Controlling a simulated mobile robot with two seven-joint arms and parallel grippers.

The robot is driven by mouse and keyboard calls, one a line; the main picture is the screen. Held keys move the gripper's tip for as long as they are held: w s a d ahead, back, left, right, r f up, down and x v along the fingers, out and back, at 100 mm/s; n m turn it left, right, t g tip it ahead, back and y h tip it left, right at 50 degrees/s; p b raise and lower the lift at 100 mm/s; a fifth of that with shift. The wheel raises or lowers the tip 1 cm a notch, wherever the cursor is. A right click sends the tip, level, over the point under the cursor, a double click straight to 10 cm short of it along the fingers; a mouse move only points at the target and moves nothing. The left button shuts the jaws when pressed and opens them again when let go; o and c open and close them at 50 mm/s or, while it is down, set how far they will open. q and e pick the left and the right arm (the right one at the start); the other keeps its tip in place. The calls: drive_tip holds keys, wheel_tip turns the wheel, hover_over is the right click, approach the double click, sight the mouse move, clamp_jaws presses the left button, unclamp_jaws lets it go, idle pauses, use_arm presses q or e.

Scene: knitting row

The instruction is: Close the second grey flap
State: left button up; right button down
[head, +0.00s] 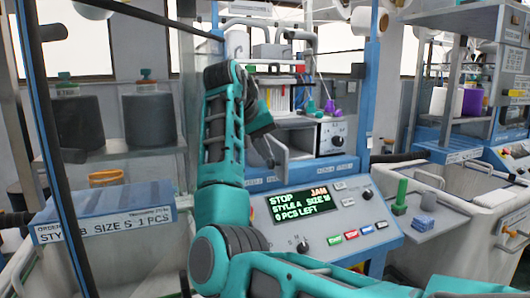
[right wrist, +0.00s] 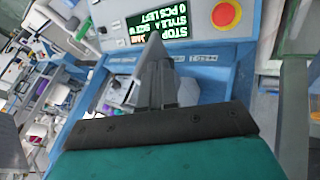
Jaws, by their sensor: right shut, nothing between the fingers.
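I cannot single out the second grey flap with certainty. The knitting machine's blue front (head: 335,165) has recessed bays, and my right arm partly hides the left one. My right gripper (head: 272,160) points down in front of that left bay, left of the grey box with a dial (head: 338,135). It also shows in the right wrist view (right wrist: 154,42), its fingers together and empty, over the machine front by the control panel. Whether it touches anything there is unclear. My left gripper is not in view.
The control panel (head: 350,228) shows STOP, JAM, STYLE A and 0 PCS LEFT. A red button (right wrist: 227,14) on yellow stands near the gripper in the wrist view. Yarn cones (head: 148,115) sit on a shelf at left. A white bin (head: 480,235) stands at right.

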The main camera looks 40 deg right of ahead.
sight(282, 180)
drive_tip(key=x, duration=0.7)
drive_tip(key=shift+w+d+f, duration=0.1)
drive_tip(key=shift+d+f, duration=0.15)
